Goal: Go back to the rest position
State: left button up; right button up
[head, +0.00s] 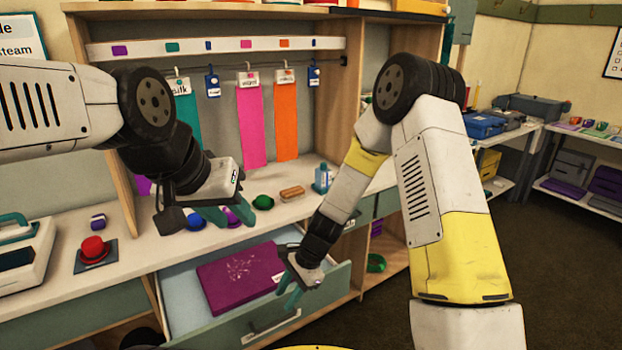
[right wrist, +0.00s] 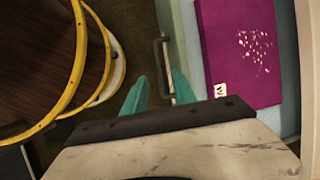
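My left gripper (head: 230,215) hangs over the counter at the left of the head view. Its two teal fingers are spread and I see nothing held between them. My right gripper (head: 283,290) points down near the front of the pulled-out drawer (head: 182,290). Its fingers are apart and empty in the right wrist view (right wrist: 160,88). The drawer handle (head: 270,325) shows beyond and between those fingertips in the right wrist view (right wrist: 163,65); in the head view it appears apart from them.
Colored strips hang behind. Open floor (head: 560,270) lies at right.

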jog(key=d+r+n+t, duration=0.15)
jog(key=d+r, duration=0.25)
jog(key=r, duration=0.4)
jog(key=s+d+r+n+t, duration=0.1)
jog(key=d+r+n, duration=0.2)
jog(key=r, duration=0.4)
jog(key=d+r+n+t, duration=0.15)
jog(key=d+r, duration=0.25)
jog(key=r, duration=0.4)
jog(key=s+d+r+n+t+h, duration=0.2)
jog(key=s+d+r+n+t, duration=0.1)
jog(key=s+d+r, duration=0.8)
jog(key=shift+s+d+r+n+h, duration=0.25)
jog(key=shift+s+n+h, duration=0.15)
jog(key=shift+s+n, duration=0.65)
